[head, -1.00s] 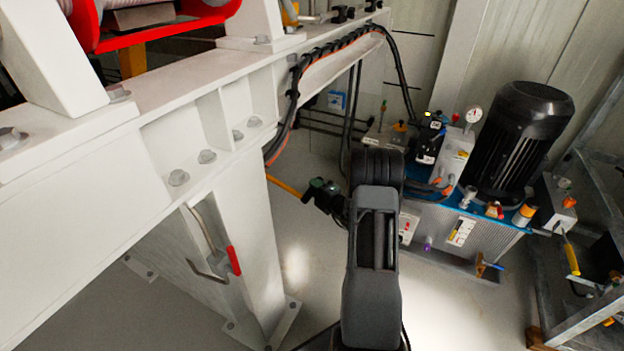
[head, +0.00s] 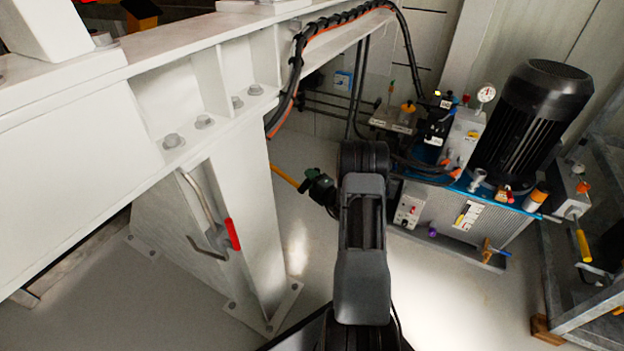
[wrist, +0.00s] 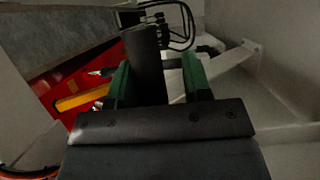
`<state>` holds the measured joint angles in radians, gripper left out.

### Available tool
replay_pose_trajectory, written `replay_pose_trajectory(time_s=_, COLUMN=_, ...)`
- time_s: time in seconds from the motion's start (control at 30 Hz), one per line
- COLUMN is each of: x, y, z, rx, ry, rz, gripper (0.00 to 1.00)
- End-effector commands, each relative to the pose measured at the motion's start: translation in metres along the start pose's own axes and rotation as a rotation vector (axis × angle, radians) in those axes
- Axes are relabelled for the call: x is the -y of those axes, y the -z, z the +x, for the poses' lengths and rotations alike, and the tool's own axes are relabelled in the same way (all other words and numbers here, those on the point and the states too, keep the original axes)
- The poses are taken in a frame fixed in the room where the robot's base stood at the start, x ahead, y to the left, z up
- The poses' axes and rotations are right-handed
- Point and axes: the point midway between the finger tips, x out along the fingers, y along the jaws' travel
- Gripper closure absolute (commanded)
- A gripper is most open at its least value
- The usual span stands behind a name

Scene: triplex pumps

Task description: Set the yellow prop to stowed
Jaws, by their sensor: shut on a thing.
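The yellow prop (head: 284,176) shows in the head view as a short slanted yellow bar. Its left end meets or passes behind the white pedestal, and its right end reaches my gripper (head: 318,189). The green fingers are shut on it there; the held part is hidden. In the wrist view, a dark bar stands between the green fingers of my gripper (wrist: 157,82). A yellow bar (wrist: 80,98) lies left of them before a red panel; I cannot tell whether it is the same prop.
A white steel beam and pedestal (head: 175,245) stand at left, with a red-gripped lever (head: 232,234). Black cables (head: 297,75) hang along the beam. At right is a hydraulic unit with a black motor (head: 533,125). The floor between is clear.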

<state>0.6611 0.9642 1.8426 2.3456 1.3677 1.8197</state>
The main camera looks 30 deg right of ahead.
Motion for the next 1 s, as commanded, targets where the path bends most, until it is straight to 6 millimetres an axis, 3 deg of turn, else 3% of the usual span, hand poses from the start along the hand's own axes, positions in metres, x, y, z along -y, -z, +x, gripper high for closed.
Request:
replay_pose_trajectory(time_s=0.17, x=0.004, y=0.000, z=-0.002, rx=0.000, ry=0.008, rz=0.004, gripper=0.47)
replay_pose_trajectory(time_s=0.57, x=-0.001, y=-0.005, z=-0.011, rx=0.010, ry=0.003, rz=0.003, gripper=0.47)
replay_pose_trajectory(time_s=1.0, x=-0.002, y=-0.004, z=-0.094, rx=0.010, ry=0.004, rz=0.007, gripper=0.47)
